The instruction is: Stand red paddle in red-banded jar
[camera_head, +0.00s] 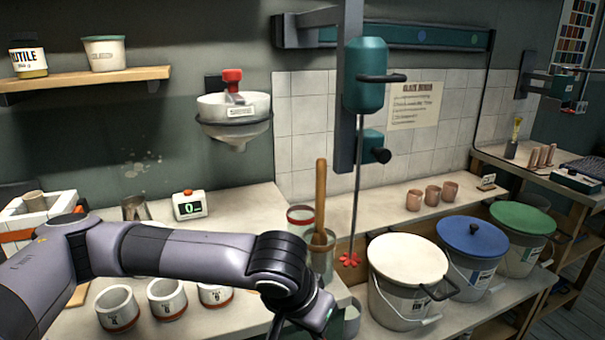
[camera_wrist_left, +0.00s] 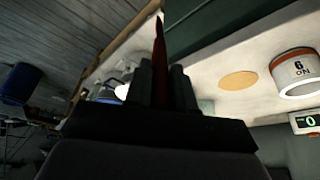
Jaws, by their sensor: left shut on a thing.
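My left gripper (camera_wrist_left: 161,85) is shut on a narrow, dark red piece, the red paddle (camera_wrist_left: 159,50), which sticks out past the fingertips in the left wrist view. Its lower part is hidden between the fingers. In the head view my left arm reaches across the bench from the left; the fingertips and paddle cannot be made out there. The red-banded jar (camera_head: 300,217) is a clear jar with a red band at its rim, standing behind my wrist. My right gripper is not in view.
A green-banded clear jar (camera_head: 321,262) holding a wooden tool (camera_head: 320,200) stands by the red-banded jar. A mixer shaft (camera_head: 357,180) with a red impeller (camera_head: 349,259) hangs to their right. Lidded buckets (camera_head: 408,262) stand further right. Numbered cups (camera_head: 167,299) and a timer (camera_head: 190,205) are left.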

